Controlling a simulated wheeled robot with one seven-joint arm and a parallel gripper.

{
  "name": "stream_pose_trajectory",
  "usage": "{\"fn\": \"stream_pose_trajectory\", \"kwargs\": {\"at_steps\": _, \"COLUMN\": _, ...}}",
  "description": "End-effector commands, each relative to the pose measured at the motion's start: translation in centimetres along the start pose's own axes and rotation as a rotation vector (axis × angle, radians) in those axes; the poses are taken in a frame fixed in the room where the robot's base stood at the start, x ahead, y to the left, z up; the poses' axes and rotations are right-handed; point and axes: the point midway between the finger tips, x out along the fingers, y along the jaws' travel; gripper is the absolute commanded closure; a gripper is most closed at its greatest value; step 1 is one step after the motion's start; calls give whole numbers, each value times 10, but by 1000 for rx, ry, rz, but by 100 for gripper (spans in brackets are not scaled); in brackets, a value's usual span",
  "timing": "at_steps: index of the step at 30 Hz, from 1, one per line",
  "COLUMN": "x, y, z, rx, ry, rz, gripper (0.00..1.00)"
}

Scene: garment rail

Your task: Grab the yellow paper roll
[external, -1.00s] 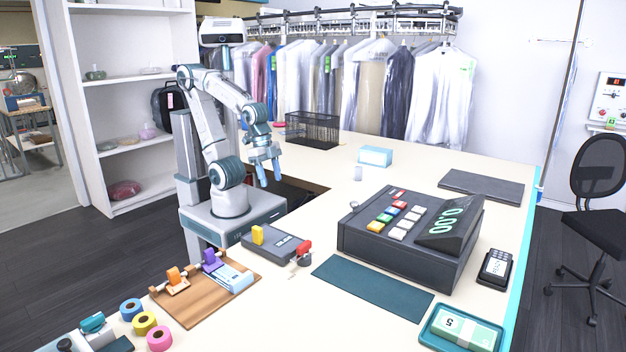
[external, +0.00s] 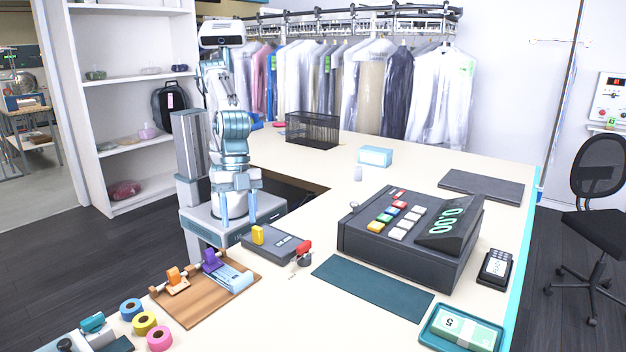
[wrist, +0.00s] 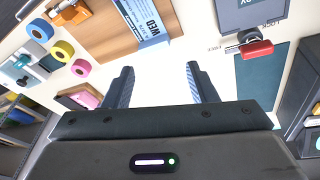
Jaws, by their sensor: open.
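The yellow paper roll (external: 144,323) lies on the counter at the front left in the external view, between a blue roll (external: 131,309) and a pink roll (external: 159,338). In the wrist view the yellow roll (wrist: 62,50) is at the upper left, with its blue and pink neighbours on either side. My gripper (external: 238,220) points down near the counter's inner edge, behind and to the right of the rolls, well apart from them. In the wrist view my gripper (wrist: 160,70) has its two fingers wide apart with nothing between them.
A wooden board (external: 199,312) with orange and purple pieces and a blue-white slip lies between my gripper and the rolls. A grey box (external: 276,243) with a yellow piece stands near my gripper. A cash register (external: 405,240) is to the right. A teal-topped device (external: 93,325) stands beside the rolls.

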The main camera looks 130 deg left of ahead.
Motion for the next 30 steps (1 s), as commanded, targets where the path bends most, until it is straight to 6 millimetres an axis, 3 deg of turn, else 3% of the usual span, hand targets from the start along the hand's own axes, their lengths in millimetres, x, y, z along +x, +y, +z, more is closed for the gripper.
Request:
{"fn": "stream_pose_trajectory", "kwargs": {"at_steps": 1, "x": 8, "y": 27, "z": -7, "rx": 38, "ry": 3, "rz": -4, "gripper": 48}}
{"fn": "stream_pose_trajectory", "kwargs": {"at_steps": 9, "x": 34, "y": 158, "z": -19, "rx": 198, "ry": 59, "rz": -21, "gripper": 48}}
{"fn": "stream_pose_trajectory", "kwargs": {"at_steps": 12, "x": 38, "y": 197, "z": -15, "rx": 248, "ry": 82, "rz": -24, "gripper": 48}}
{"fn": "stream_pose_trajectory", "kwargs": {"at_steps": 15, "x": 41, "y": 223, "z": -10, "rx": 281, "ry": 99, "rz": -25, "gripper": 48}}
{"fn": "stream_pose_trajectory", "kwargs": {"at_steps": 20, "x": 47, "y": 239, "z": -7, "rx": 300, "ry": 109, "rz": -26, "gripper": 48}}
{"fn": "stream_pose_trajectory", "kwargs": {"at_steps": 30, "x": 108, "y": 237, "z": -14, "rx": 299, "ry": 107, "rz": -28, "gripper": 48}}
